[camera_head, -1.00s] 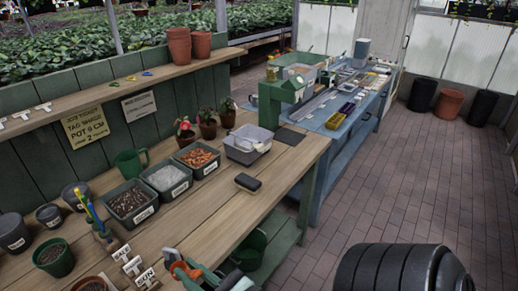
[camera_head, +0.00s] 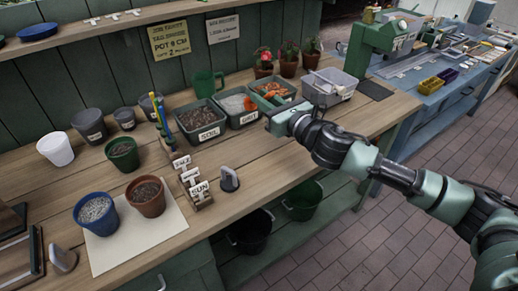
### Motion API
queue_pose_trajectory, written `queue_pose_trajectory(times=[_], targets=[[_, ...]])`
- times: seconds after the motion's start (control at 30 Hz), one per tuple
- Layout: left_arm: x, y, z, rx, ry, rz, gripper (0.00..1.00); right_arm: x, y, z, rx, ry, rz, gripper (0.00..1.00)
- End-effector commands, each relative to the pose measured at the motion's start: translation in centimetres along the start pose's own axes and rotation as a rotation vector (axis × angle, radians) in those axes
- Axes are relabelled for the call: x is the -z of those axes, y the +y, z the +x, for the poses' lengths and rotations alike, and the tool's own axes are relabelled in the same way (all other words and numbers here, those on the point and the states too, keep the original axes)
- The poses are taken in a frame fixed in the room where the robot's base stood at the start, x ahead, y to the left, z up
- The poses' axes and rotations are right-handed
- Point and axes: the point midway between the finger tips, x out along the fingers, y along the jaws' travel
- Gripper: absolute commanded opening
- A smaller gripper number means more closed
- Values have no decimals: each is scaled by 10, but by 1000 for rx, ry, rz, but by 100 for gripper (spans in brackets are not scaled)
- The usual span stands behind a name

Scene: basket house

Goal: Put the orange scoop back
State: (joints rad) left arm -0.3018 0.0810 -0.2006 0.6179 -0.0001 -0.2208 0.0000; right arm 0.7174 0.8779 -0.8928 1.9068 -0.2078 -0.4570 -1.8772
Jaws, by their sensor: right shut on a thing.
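My right arm comes in from the right, and its gripper (camera_head: 264,112) is low at the near side of the grit tray and the tray of orange bits. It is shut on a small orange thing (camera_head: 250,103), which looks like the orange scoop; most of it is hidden. The grit tray (camera_head: 243,122) holds white grit, and the soil tray (camera_head: 208,134) stands to its left. The tray of orange bits (camera_head: 273,83) is to its right. My left gripper is not in view.
A grey tub (camera_head: 330,92) stands right of the trays. Two filled pots stand on a pale sheet (camera_head: 135,240). The bench front between is mostly clear.

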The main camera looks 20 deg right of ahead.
Motion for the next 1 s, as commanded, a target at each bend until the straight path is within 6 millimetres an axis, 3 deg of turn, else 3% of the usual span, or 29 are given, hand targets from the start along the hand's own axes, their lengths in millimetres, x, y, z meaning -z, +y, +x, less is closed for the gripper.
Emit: queue_pose_trajectory(times=[0.1,0.27,0.37,0.8,1.0], targets=[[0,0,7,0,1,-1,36,-21,-24,10,20,-10,-4,0],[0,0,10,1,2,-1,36,-30,-36,14,30,-10,0,0],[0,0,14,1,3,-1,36,-14,-36,15,30,-7,4,0],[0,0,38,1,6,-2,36,100,-36,16,31,-7,6,0],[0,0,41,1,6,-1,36,121,-36,17,31,-11,1,0]])
